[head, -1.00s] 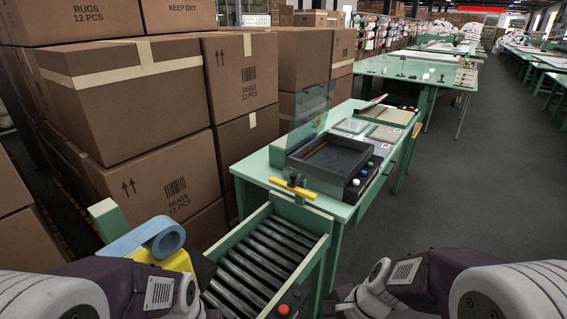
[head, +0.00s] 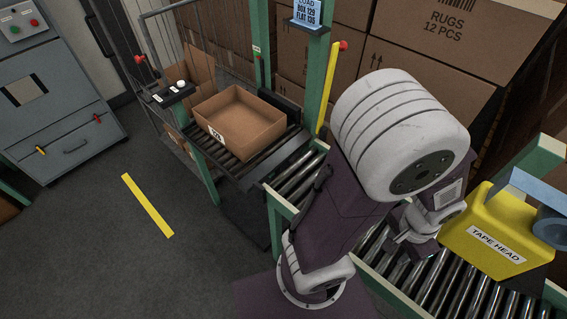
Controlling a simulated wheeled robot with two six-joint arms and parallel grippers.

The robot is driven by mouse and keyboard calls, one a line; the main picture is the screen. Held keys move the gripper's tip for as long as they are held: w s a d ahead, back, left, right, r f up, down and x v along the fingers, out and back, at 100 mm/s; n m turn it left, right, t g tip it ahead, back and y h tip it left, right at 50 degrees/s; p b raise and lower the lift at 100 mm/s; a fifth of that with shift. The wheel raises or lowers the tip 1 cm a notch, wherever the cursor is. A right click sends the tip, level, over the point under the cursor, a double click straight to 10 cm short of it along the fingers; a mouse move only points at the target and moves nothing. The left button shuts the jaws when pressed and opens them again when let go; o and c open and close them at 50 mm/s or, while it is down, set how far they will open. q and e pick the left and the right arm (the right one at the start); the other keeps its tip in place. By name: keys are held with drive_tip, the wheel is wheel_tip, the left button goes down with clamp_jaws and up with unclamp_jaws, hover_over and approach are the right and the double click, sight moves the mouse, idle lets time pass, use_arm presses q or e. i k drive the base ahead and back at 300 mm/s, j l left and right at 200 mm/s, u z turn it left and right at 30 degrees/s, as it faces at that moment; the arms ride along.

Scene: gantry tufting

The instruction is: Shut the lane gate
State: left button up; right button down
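A yellow bar with a red tip (head: 330,90) stands nearly upright beside the green post at the roller lane. It looks like the lane gate, raised, but I cannot be sure. The roller lane (head: 298,185) runs from a small platform towards the lower right, partly hidden by my arm. My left arm crosses the middle of the head view. Its gripper (head: 405,246) is low over the rollers, left of the yellow tape head (head: 498,232) and apart from the bar. Its fingers are small and partly hidden, so their opening is unclear. My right gripper is out of view.
An open cardboard box (head: 240,122) sits on the platform at the lane's far end, by a wire cage (head: 160,40). Stacked rug boxes (head: 440,50) stand behind the lane. A grey cabinet (head: 55,90) is at left. The floor with a yellow stripe (head: 147,207) is clear.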

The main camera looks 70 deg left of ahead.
sight(341, 46)
drive_tip(key=u, duration=2.45)
